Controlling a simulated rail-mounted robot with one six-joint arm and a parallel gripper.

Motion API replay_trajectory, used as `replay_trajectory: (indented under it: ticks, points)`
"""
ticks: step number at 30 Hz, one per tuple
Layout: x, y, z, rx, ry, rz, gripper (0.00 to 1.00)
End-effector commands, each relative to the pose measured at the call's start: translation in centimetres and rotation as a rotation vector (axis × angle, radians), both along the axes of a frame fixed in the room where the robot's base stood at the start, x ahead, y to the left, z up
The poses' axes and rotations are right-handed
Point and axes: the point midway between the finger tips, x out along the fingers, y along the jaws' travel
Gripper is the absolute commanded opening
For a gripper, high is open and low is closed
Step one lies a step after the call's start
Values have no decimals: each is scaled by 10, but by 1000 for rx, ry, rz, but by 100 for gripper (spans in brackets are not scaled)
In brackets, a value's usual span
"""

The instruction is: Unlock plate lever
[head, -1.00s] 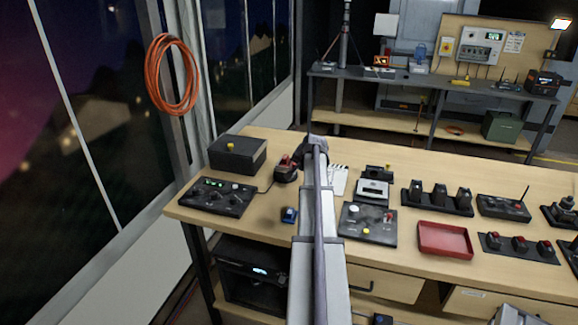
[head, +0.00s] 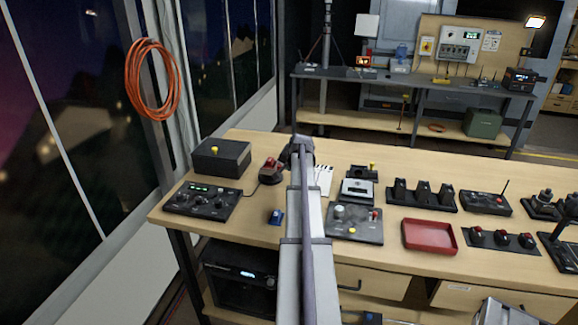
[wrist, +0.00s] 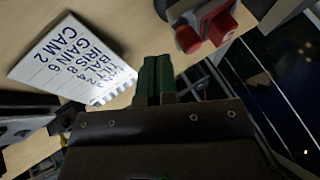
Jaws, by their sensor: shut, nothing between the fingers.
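My gripper (wrist: 157,68) shows in the wrist view with its two green-tipped fingers shut together and nothing between them. It is over the wooden bench, between a white note card and a red-topped device. In the head view my arm reaches away over the bench and hides most of the gripper. A dark mount with a grey plate (head: 357,189) stands right of my arm, with a small yellow-topped part (head: 372,167) at its back. I cannot tell for sure which part is the plate lever, or its position. My gripper is apart from this mount.
The white card (wrist: 70,60) reads CAM 2. The red-topped device (head: 271,170) is left of my arm end. A black box (head: 221,158) and control panel (head: 201,200) stand further left. A switch panel (head: 354,226) and red tray (head: 430,237) are at the right.

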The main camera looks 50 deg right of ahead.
Motion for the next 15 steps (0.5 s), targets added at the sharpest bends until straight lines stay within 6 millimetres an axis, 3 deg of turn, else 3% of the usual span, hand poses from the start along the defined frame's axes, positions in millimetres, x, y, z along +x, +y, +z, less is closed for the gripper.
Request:
replay_trajectory:
  ticks: [5,9,15]
  points:
    - [-20,13,2,0,0,5,0]
    - [-34,27,40,0,0,7,0]
    - [-54,46,75,0,0,7,0]
